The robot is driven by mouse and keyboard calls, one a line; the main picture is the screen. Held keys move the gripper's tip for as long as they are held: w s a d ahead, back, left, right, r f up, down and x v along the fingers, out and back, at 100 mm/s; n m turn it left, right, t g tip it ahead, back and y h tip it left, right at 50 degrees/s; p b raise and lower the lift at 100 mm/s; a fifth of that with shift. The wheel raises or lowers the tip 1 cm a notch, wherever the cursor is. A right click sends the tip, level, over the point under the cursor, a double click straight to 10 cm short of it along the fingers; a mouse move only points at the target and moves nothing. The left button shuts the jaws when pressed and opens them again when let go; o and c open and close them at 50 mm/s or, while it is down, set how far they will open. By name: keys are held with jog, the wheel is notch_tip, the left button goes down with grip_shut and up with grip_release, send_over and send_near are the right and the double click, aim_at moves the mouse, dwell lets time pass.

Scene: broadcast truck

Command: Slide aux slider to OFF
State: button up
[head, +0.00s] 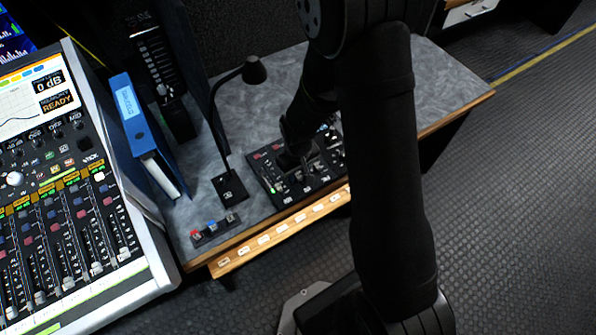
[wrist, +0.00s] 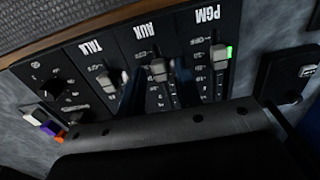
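The slider panel (wrist: 85,75) carries the labels TALK, AUX and PGM, upside down in the wrist view. The grey AUX slider knob (wrist: 158,69) is in the middle, near the label end of its slot. My gripper (wrist: 157,76) has one dark finger on each side of this knob, with narrow gaps showing, so it looks open around it. Whether a finger touches the knob is unclear. In the head view, my gripper (head: 292,152) is down at the black control panel (head: 262,172), and my arm hides part of the panel.
The TALK knob (wrist: 110,80) and PGM knob (wrist: 219,56) flank the fingers closely; a green light (wrist: 229,52) glows by PGM. A gooseneck microphone (head: 229,188) and blue binder (head: 139,120) stand left of the panel. The mixing console (head: 150,250) is farther left.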

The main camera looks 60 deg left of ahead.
aim_at(302, 185)
grip_shut()
jog(key=shift+d, duration=1.15)
jog(key=shift+o, duration=1)
grip_release()
notch_tip(302, 185, up, 17)
jog(key=shift+r, duration=0.2)
notch_tip(302, 185, down, 17)
jog(key=shift+f, duration=0.15)
